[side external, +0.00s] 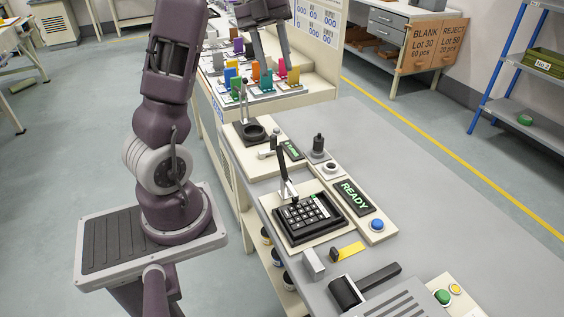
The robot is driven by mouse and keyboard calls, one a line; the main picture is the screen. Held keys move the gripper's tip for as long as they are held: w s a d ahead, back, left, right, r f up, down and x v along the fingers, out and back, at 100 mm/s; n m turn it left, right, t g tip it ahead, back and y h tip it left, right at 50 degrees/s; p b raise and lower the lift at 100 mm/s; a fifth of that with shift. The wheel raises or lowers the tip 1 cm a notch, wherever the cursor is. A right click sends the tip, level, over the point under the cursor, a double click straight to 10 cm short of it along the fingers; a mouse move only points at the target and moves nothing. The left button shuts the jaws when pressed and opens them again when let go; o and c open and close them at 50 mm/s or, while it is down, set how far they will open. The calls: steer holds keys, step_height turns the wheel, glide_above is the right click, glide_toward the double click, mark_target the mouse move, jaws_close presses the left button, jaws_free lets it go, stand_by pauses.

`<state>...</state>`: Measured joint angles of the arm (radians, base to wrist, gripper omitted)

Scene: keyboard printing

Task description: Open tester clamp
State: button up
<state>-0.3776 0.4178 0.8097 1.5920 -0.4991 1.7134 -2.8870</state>
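The tester is a cream base holding a dark keypad (309,213) in a black frame. A clamp lever (284,165) with a black handle stands nearly upright at the keypad's back edge. Whether its foot presses on the keypad I cannot tell. A display (354,196) beside the keypad reads READY in green, with a blue button (377,225) below it. My gripper (274,60) is high at the top of the picture, above the colour rack and well away from the clamp. Its two dark fingers look apart with nothing between them.
Coloured cards (265,77) fill the rack at the back. A black-handled roller (347,292) lies in front. The grey bench (440,200) is clear to the right.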

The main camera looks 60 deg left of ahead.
glide_toward(285, 177)
steer(key=x, duration=0.6)
steer(key=shift+w+a+f, duration=0.2)
steer(key=shift+a+f, duration=0.1)
steer(key=shift+a, duration=0.05)
jaws_close()
stand_by(0.5)
